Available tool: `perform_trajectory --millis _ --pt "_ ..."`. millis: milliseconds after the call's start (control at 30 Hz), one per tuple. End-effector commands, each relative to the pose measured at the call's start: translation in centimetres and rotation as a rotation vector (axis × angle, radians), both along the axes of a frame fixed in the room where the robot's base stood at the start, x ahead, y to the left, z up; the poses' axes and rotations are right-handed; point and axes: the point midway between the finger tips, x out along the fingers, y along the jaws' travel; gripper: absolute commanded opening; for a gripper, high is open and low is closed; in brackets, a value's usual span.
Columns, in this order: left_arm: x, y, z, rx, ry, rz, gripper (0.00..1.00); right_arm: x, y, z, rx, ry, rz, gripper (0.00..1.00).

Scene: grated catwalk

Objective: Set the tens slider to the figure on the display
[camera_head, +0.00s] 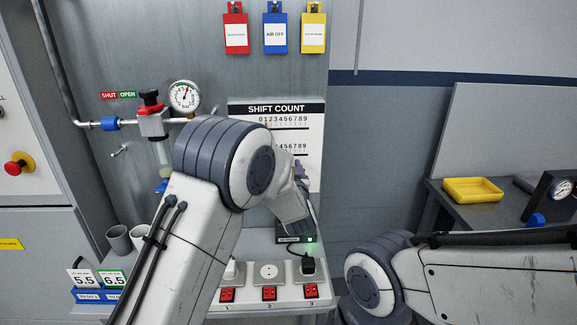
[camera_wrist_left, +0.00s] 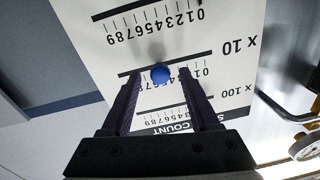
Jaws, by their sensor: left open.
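The white SHIFT COUNT board (camera_head: 277,108) hangs on the grey panel, partly hidden by my left arm. In the left wrist view the board (camera_wrist_left: 215,30) appears upside down with digit rows, slots and the labels x 10 and x 100. A round blue slider knob (camera_wrist_left: 161,74) stands at the x 10 row, over its middle digits. My left gripper (camera_wrist_left: 157,78) is open, with its dark fingers on either side of the knob; I cannot tell whether they touch it. A small dark box with a green light (camera_head: 296,238) sits below; its text is unreadable. My right gripper is out of view.
Red, blue and yellow tags (camera_head: 275,28) hang above the board. A gauge (camera_head: 184,96) and valve pipe are at left. Sockets with red switches (camera_head: 269,293) and plugs line the ledge below. A yellow tray (camera_head: 472,190) stands on the right bench.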

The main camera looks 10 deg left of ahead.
Motion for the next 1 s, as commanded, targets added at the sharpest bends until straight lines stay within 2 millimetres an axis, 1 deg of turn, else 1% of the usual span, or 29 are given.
perform_trajectory --millis 67,167,400,500,600,733,1000 --pt "-0.4 -0.2 -0.1 0.000 0.000 -0.001 0.61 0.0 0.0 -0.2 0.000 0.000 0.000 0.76" --pt "-1.6 -0.5 -0.1 -0.001 -0.002 -0.002 0.61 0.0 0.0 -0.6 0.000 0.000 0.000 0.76" --pt "-6.3 -1.5 -0.2 -0.001 -0.001 -0.004 0.61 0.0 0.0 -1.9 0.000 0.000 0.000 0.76" --pt "-8.0 -1.8 -0.2 0.000 -0.001 -0.003 0.61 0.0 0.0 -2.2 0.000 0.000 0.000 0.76" --pt "-9.3 -2.1 -0.1 -0.001 0.000 -0.003 0.61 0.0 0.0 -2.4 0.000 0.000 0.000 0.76" --pt "-10.1 -2.2 0.0 -0.001 -0.001 -0.001 0.61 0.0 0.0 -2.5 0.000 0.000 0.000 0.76" --pt "-10.2 -2.2 0.0 0.000 0.000 0.000 0.61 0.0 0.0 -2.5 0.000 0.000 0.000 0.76"
